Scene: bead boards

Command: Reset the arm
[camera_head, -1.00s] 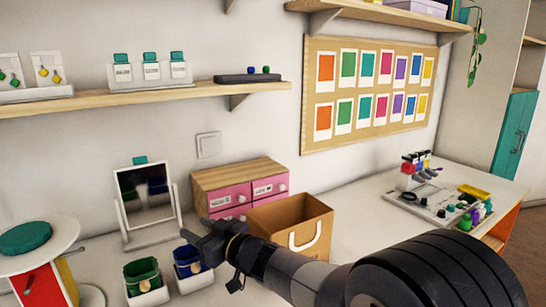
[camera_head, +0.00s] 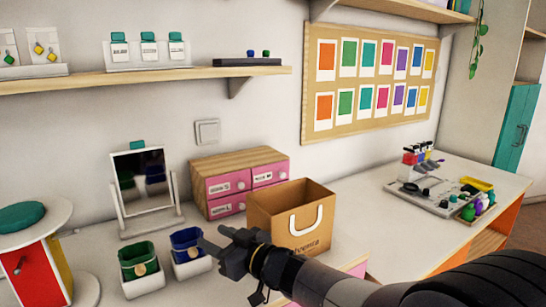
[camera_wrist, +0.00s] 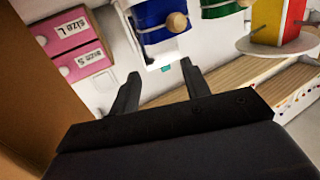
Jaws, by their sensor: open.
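My arm reaches in from the lower right. In the wrist view my gripper's two fingers (camera_wrist: 160,92) are spread apart with nothing between them.
Pink drawers (camera_head: 226,185) stand behind the bag, left of it. A mirror (camera_head: 142,180) stands behind the cups. A red and yellow stand (camera_head: 30,265) with a round top is at far left. A tray of small items (camera_head: 433,195) lies at right. Bare white counter (camera_head: 365,205) shows right of the bag.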

